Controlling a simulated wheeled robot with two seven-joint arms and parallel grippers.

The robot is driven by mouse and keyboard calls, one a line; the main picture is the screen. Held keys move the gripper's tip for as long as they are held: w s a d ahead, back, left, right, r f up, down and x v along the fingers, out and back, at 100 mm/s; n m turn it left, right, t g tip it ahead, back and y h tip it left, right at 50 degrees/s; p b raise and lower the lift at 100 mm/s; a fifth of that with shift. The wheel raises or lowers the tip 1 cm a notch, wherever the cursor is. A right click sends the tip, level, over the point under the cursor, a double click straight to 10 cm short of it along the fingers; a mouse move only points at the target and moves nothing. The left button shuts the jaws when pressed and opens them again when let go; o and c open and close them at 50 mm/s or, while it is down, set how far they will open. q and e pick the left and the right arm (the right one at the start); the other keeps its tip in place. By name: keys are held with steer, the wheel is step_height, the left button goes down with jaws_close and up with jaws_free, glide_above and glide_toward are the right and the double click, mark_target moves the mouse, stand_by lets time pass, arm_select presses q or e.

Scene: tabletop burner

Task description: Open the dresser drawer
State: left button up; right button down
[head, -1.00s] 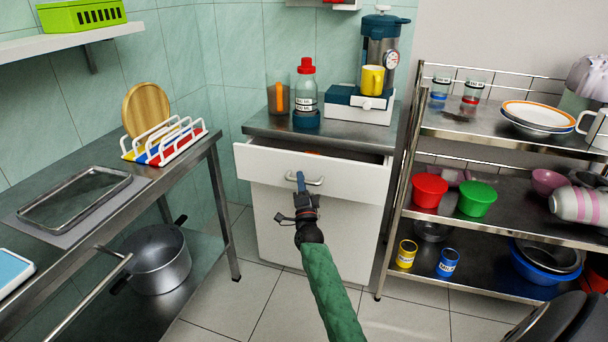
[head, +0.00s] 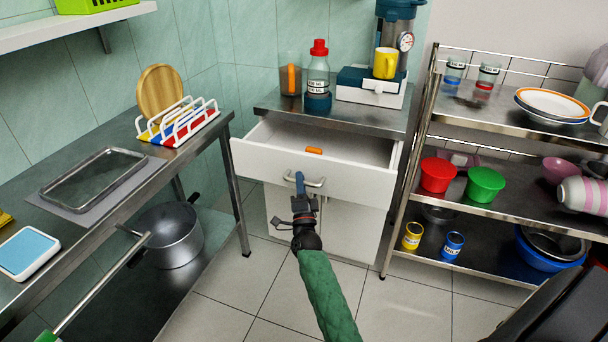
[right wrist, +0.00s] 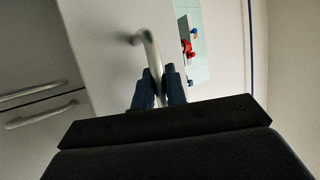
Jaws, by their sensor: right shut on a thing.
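The white dresser (head: 352,232) stands between the steel table and the rack. Its top drawer (head: 255,165) is pulled well out, with its inside showing and a small orange object (head: 314,151) in it. My right gripper (head: 300,182) is shut on the drawer's curved metal handle (head: 318,183), near the handle's left end. In the right wrist view the blue fingers (right wrist: 159,90) close around the handle (right wrist: 149,48) from both sides. My left gripper is not in view.
A steel table (head: 215,150) with a dish rack and tray is on the left, with a pot (head: 172,240) below. A steel rack (head: 408,180) stands close on the right. A bottle (head: 318,75) stands on the dresser. Floor in front is clear.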

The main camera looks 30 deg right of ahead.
steer(key=shift+s+a+p, duration=0.5)
steer(key=shift+s+a, duration=1.05)
steer(key=shift+a, duration=0.2)
steer(key=c, duration=1.7)
jaws_free()
steer(key=shift+v, duration=3.9)
